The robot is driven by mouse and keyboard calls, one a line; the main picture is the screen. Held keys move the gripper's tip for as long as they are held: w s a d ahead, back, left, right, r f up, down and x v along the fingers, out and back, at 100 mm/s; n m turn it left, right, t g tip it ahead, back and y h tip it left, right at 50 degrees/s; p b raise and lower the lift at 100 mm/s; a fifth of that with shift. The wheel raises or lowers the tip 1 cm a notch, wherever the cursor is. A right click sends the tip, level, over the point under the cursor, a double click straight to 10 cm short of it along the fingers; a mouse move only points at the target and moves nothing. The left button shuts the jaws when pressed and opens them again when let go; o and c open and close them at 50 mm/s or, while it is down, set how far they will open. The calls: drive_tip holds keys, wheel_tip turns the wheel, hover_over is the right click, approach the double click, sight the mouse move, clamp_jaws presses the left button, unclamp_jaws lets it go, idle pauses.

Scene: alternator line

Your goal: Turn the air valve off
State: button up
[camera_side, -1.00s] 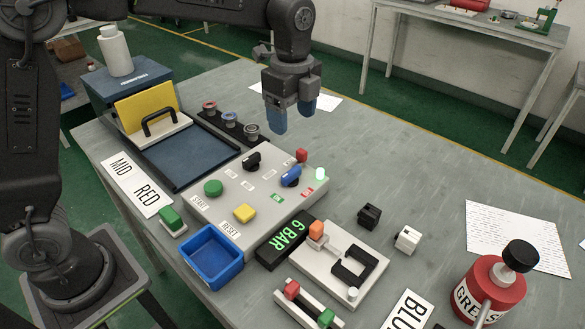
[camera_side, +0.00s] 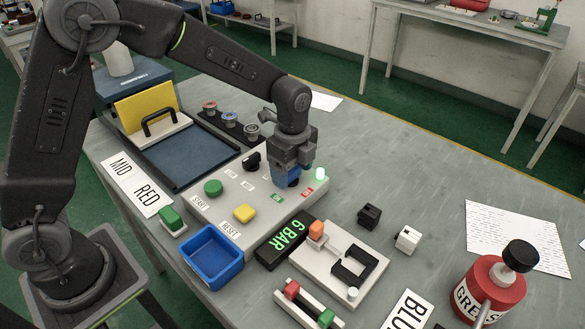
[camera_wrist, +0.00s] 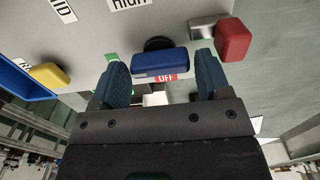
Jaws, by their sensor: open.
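My gripper (camera_side: 287,178) is down at the panel, fingers pointing down. In the wrist view my gripper (camera_wrist: 160,70) has its two blue fingers open, one on each side of the knob. A small gap shows at each side; I cannot tell whether either finger touches. In the side view my gripper hides most of the knob.
A red block (camera_wrist: 233,40) stands close to the right finger. A 6 BAR display (camera_side: 287,243) and blue bin (camera_side: 212,257) are in front.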

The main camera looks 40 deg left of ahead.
drive_tip(key=shift+c, duration=0.3)
drive_tip(key=c, duration=0.6)
drive_tip(key=shift+n, duration=0.3)
drive_tip(key=n, duration=0.3)
drive_tip(key=shift+w+n, duration=0.1)
drive_tip(key=shift+n, duration=0.2)
drive_tip(key=n, duration=0.4)
drive_tip(key=shift+n, duration=0.3)
drive_tip(key=n, duration=0.4)
drive_tip(key=shift+w+r, duration=0.1)
drive_tip(key=n, duration=0.5)
drive_tip(key=shift+a, duration=0.15)
